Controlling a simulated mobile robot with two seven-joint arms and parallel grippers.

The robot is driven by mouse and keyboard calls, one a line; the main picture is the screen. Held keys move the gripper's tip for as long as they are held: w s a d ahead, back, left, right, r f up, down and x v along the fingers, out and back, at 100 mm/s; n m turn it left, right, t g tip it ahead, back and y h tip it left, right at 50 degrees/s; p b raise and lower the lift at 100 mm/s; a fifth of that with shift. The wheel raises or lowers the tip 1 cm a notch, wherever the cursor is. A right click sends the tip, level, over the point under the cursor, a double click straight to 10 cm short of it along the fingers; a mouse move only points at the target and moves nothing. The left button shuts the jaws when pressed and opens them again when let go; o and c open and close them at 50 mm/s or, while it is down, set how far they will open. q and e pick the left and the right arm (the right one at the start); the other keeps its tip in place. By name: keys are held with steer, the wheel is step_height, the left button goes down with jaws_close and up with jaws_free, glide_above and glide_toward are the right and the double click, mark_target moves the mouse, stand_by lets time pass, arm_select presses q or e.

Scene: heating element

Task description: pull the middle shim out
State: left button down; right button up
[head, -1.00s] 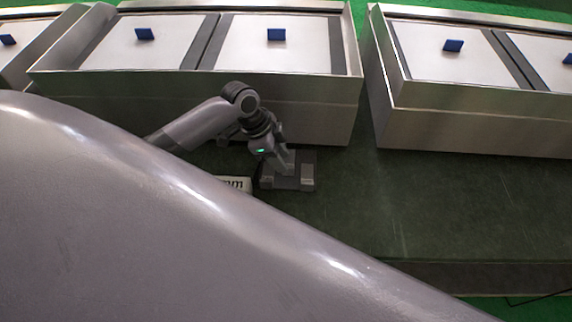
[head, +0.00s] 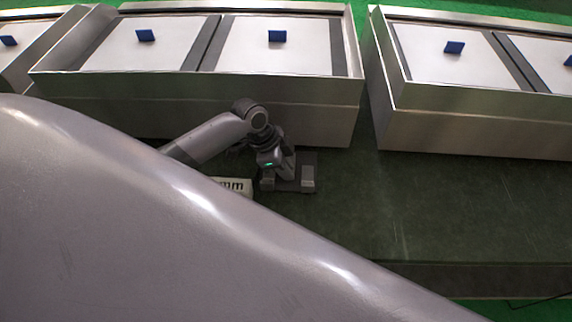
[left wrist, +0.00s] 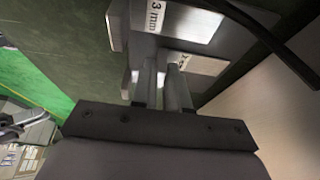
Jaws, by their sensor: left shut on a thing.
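A dark grey holder (head: 306,160) lies on the green-black bench, with pale metal pieces at its near side. My left gripper (head: 282,172) is down at it, with its fingertips hard to make out in the head view. In the left wrist view the two fingers of my left gripper (left wrist: 164,72) are close together on a thin grey shim, mostly hidden between them. A shim marked "3 mm" (left wrist: 190,22) lies beyond the fingers. A second label (left wrist: 203,64), partly covered, sits just right of the fingertips. My right gripper is not in view.
A white "mm" label (head: 235,185) shows left of the holder. A metal tray (head: 330,110) with white panels and blue tabs stands behind, and another tray (head: 480,130) stands right. The bench (head: 430,210) is clear right of the holder. My own body hides the lower left.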

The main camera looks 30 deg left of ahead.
arm_select(q)
steer(key=s+p, duration=0.1)
steer(key=s+d+p, duration=0.1)
steer(key=s, duration=0.1)
steer(key=shift+s+d+r+p, duration=0.1)
steer(key=shift+d+r+p, duration=0.1)
steer(key=shift+p, duration=0.1)
steer(key=shift+s+d+f, duration=0.1)
steer(key=shift+s+d, duration=0.1)
steer(key=shift+s, duration=0.05)
steer(key=shift+s+d+f, duration=0.1)
steer(key=shift+s+f, duration=0.1)
steer(key=c, duration=1.2)
jaws_free()
steer(key=shift+s, duration=0.1)
steer(key=shift+r, duration=0.1)
steer(key=shift+r, duration=0.15)
steer(key=p+v, duration=0.1)
steer(key=v, duration=0.5)
steer(key=shift+r, duration=0.35)
